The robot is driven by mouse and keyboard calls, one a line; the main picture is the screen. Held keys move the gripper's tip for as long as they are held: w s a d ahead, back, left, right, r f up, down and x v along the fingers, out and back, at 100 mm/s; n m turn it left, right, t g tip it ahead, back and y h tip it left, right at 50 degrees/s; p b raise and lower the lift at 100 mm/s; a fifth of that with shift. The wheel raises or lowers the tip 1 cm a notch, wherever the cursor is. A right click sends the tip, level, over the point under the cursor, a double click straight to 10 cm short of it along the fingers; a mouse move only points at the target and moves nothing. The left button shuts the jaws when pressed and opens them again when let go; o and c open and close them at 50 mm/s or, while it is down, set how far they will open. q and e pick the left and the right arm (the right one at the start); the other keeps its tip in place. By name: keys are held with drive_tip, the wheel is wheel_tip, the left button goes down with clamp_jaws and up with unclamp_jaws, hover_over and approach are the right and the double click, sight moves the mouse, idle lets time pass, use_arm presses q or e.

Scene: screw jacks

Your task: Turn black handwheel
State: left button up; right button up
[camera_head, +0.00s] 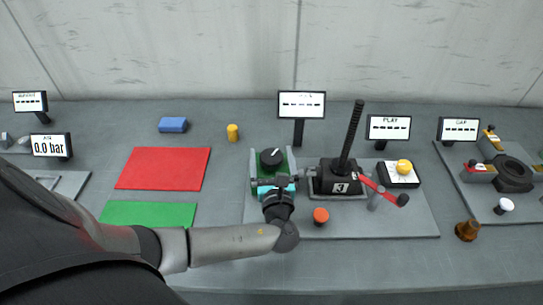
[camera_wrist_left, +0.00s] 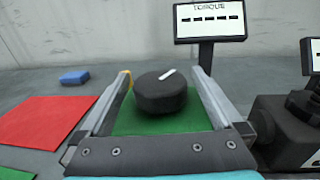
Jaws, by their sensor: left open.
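The black handwheel (camera_head: 271,157) is a short round knob with a white mark on top, standing over a green base. It also shows in the left wrist view (camera_wrist_left: 161,94), upright between the fingers. My left gripper (camera_head: 273,171) is open and reaches toward it from the front; in the left wrist view (camera_wrist_left: 164,78) one finger lies on each side of the handwheel, with green base visible between. Whether the tips touch it cannot be told. The gripper body hides the front of the handwheel's base in the head view. My right gripper is not in view.
A TORQUE display (camera_wrist_left: 210,22) stands behind the handwheel. To the right are a black lever unit (camera_head: 338,180), a red-handled lever (camera_head: 381,190) and an orange knob (camera_head: 321,215). A yellow cylinder (camera_head: 232,132) and red mat (camera_head: 163,168) lie left; the table behind is mostly free.

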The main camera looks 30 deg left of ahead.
use_arm(q)
drive_tip(key=shift+c, duration=0.2)
drive_tip(key=c, duration=1.3)
